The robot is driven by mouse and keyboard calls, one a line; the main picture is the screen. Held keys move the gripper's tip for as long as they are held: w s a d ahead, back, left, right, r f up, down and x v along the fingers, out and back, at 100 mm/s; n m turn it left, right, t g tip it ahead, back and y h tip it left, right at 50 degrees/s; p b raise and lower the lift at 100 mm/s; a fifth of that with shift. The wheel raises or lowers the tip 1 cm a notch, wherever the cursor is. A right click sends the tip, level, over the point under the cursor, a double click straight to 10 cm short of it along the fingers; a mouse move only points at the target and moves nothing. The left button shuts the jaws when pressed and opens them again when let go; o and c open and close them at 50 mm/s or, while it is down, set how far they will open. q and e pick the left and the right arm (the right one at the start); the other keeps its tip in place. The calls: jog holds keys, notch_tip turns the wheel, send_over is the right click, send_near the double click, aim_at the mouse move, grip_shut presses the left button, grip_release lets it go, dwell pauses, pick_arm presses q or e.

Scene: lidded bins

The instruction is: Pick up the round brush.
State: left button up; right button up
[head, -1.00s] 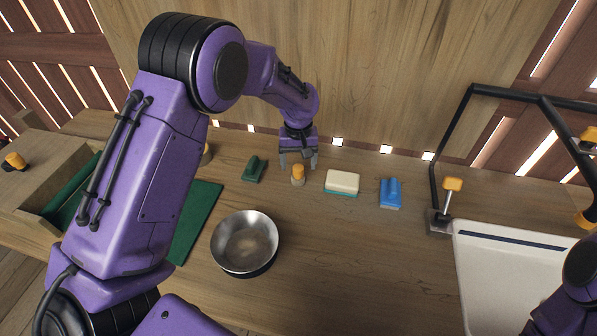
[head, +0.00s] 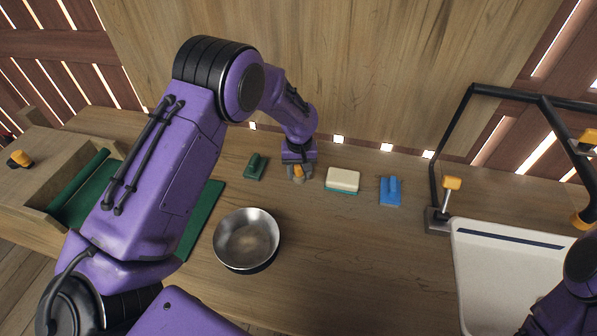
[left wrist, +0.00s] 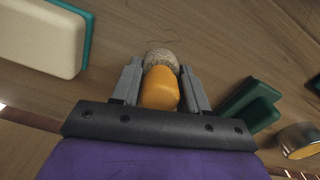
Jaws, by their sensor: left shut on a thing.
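The round brush (left wrist: 160,88) has a yellow-orange handle and a pale bristle end. In the left wrist view it sits between the two grey fingers of my left gripper (left wrist: 161,84), which is shut on it. In the head view the left gripper (head: 299,175) is at the back of the table, and the brush (head: 298,173) shows partly between its fingers. I cannot tell whether the brush touches the table. My right gripper is not in view; only part of my right arm shows at the lower right.
A green brush (head: 256,167) lies left of the gripper, a cream-and-teal sponge (head: 342,180) right of it, and a blue brush (head: 390,191) farther right. A metal bowl (head: 246,240) stands in front. A white tray (head: 510,270) and black frame (head: 459,121) are at right.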

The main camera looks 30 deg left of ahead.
pick_arm(q)
jog(key=shift+r, duration=0.1)
jog(key=shift+r, duration=0.25)
jog(key=r, duration=0.1)
jog(key=r+b, duration=0.1)
jog(key=r, duration=0.1)
jog(key=shift+d, duration=0.3)
jog(key=s+d+r+b, duration=0.2)
jog(key=s+d+r, duration=0.5)
jog(key=d+r, duration=0.2)
jog(key=d, duration=0.2)
jog(key=shift+d+r, duration=0.2)
jog(key=shift+d, duration=0.1)
